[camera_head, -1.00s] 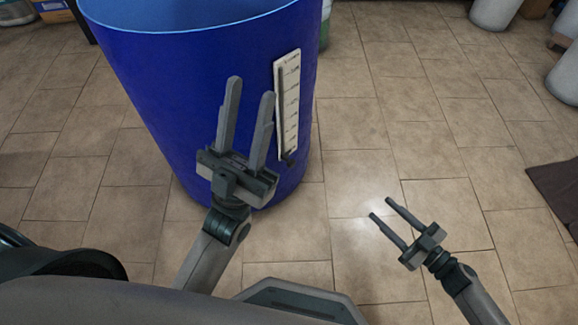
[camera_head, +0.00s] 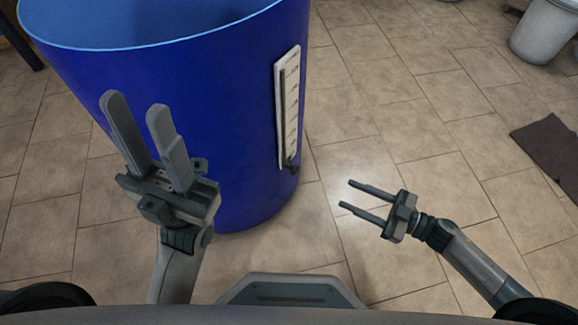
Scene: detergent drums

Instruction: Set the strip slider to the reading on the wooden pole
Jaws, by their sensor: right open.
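A white strip (camera_head: 289,105) with scale marks is fixed upright on the right side of a large blue drum (camera_head: 225,120). A small dark slider (camera_head: 293,168) sits at the strip's lower end. The strip's figures are too small to read. My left gripper (camera_head: 138,112) is open and empty in front of the drum, left of the strip. My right gripper (camera_head: 348,195) is open and empty, to the right of the drum and lower than the slider, its fingers pointing left. No wooden pole shows in this view.
A whitish drum (camera_head: 542,32) stands at the far right. A dark brown mat (camera_head: 552,150) lies on the floor at the right edge. The tiled floor (camera_head: 400,110) between the blue drum and the mat is clear.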

